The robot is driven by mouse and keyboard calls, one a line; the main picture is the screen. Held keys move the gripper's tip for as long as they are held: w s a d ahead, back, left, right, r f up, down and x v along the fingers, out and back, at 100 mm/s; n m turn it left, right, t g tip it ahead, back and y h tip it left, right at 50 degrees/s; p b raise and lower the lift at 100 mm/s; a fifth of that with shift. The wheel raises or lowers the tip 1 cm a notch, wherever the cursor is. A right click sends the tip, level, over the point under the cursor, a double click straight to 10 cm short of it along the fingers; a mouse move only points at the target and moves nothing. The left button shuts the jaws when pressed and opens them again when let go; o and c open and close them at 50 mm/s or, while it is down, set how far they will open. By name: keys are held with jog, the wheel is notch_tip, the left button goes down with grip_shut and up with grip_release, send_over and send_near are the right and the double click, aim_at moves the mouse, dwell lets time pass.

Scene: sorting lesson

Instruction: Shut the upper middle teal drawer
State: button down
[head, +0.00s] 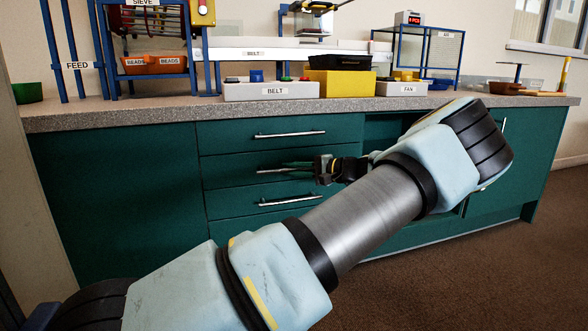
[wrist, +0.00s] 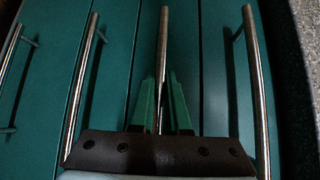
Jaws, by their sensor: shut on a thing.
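The upper middle teal drawer (head: 228,172) is second from the top in the stack under the worktop. Its front looks about flush with its neighbours; a small gap cannot be ruled out. Its metal bar handle (head: 266,171) is partly hidden by my gripper (head: 292,168), which reaches in from the right. In the wrist view the handle (wrist: 163,40) runs between the green fingers of my gripper (wrist: 162,88), which is shut on it.
The top drawer's handle (head: 290,134) and the handle below (head: 287,200) are close on either side. A dark recess (head: 382,128) is open in the cabinet to the right. The grey worktop (head: 150,113) overhangs above. Carpet (head: 470,265) is clear at the front right.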

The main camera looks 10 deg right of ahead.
jog(key=shift+w, duration=0.2)
jog(key=c, duration=0.9)
grip_release()
jog(key=p+v, duration=0.4)
jog(key=v, duration=0.6)
jog(key=shift+s+d, duration=0.25)
jog(key=shift+d, duration=0.05)
